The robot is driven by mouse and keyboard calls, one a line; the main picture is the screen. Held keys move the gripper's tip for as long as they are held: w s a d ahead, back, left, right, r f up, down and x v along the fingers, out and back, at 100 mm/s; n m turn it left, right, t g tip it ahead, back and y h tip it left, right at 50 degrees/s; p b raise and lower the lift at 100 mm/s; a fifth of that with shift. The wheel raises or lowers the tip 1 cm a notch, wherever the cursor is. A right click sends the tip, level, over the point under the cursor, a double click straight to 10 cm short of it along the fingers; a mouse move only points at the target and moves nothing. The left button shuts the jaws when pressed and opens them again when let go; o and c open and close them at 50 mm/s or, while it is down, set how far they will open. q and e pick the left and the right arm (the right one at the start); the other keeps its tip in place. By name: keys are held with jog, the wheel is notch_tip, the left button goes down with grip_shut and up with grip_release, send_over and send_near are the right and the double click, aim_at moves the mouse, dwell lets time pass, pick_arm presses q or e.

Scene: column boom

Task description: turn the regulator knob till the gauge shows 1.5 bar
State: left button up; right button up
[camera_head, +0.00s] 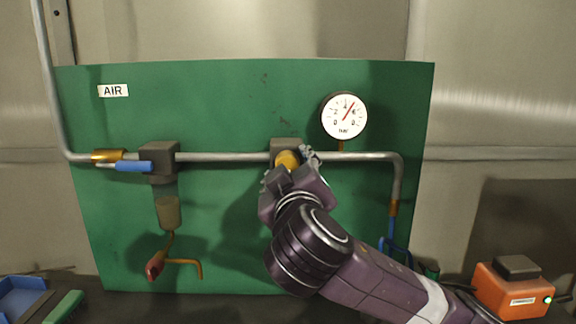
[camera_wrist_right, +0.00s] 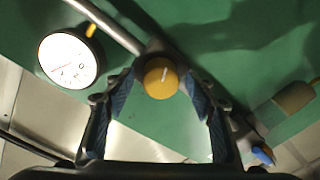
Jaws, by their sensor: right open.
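The yellow regulator knob (camera_head: 287,159) sits on a dark grey regulator body (camera_head: 286,143) in the pipe. My right gripper (camera_head: 290,166) is at the knob, its arm coming from the lower right. In the right wrist view the knob (camera_wrist_right: 161,80) shows a pale mark and lies between the open fingertips (camera_wrist_right: 158,77), with a gap on each side. The round white pressure gauge (camera_head: 344,117) stands above the pipe to the right. Its red needle points up and right, between about 4 and 6. The gauge (camera_wrist_right: 69,60) also shows at the wrist view's left. My left gripper is out of view.
A green panel (camera_head: 230,100) carries the grey pipe (camera_head: 225,157), a valve with a blue lever (camera_head: 133,166) and a filter bowl (camera_head: 168,212). An orange box (camera_head: 512,292) stands at lower right. A blue tray (camera_head: 22,298) lies at lower left.

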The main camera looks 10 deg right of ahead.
jog(key=c, duration=1.2)
jog(key=shift+o, duration=0.2)
jog(key=shift+n, duration=0.3)
